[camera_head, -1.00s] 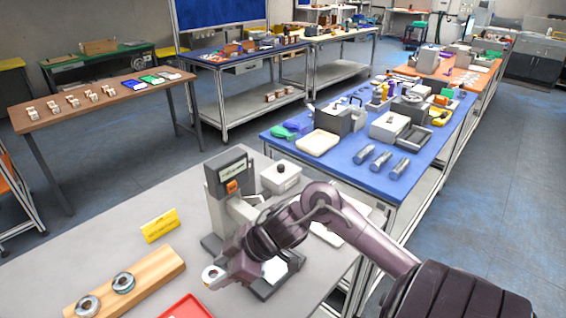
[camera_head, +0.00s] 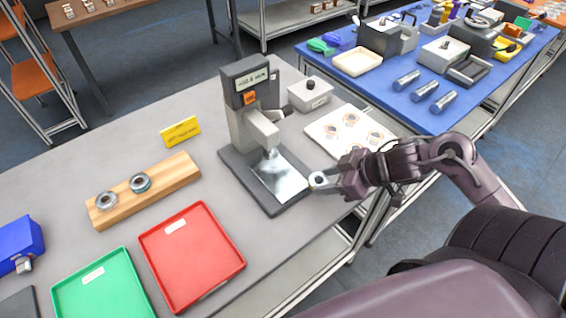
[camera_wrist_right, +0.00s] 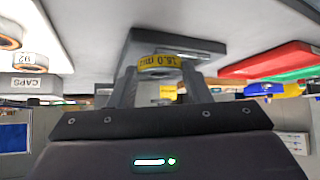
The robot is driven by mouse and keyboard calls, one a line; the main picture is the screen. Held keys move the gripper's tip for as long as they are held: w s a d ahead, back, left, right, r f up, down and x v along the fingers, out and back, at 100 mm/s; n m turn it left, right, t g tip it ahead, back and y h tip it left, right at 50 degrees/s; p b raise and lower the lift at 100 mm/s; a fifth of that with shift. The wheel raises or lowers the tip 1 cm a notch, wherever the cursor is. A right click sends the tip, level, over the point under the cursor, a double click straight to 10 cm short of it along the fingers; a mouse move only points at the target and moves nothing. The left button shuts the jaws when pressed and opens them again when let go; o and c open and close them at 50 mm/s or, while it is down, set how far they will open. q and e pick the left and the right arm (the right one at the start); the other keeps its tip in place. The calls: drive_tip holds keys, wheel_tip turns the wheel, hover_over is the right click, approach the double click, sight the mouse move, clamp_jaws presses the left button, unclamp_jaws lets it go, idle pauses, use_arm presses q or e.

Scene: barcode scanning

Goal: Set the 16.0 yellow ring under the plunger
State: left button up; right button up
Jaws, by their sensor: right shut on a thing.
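My right gripper (camera_head: 335,183) is shut on the 16.0 yellow ring (camera_head: 318,180). In the right wrist view the ring (camera_wrist_right: 159,63) sits between the two fingers (camera_wrist_right: 159,82), its yellow band reading 16.0. The grey measuring stand (camera_head: 245,115) has a display on top and an arm over a shiny base plate (camera_head: 280,176). The plunger (camera_head: 269,152) points down from that arm. The ring is at the right edge of the base, to the right of the plunger and not under it. Whether it touches the base I cannot tell. My left gripper is out of view.
A wooden holder (camera_head: 165,186) with two rings and a yellow sign (camera_head: 180,132) stand left of the stand. A red tray (camera_head: 192,286) and a green tray (camera_head: 105,290) lie in front. A white board (camera_head: 325,131) with several round pieces and a lidded box (camera_head: 310,95) are behind.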

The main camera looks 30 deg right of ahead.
drive_tip(key=w+a, duration=0.1)
drive_tip(key=w, duration=0.1)
drive_tip(key=w+a+p, duration=0.1)
drive_tip(key=w+a, duration=0.1)
drive_tip(key=w, duration=0.1)
drive_tip(key=w+a, duration=0.1)
drive_tip(key=w, duration=0.1)
drive_tip(key=shift+w+a, duration=0.15)
drive_tip(key=shift+a, duration=0.15)
drive_tip(key=shift+w+a+r+p, duration=0.1)
drive_tip(key=shift+w+a+p, duration=0.2)
drive_tip(key=shift+w, duration=0.2)
drive_tip(key=shift+w+a+p, duration=0.3)
drive_tip(key=shift+w+a, duration=0.35)
drive_tip(key=shift+w, duration=0.3)
drive_tip(key=shift+f, duration=0.9)
drive_tip(key=shift+s, duration=0.15)
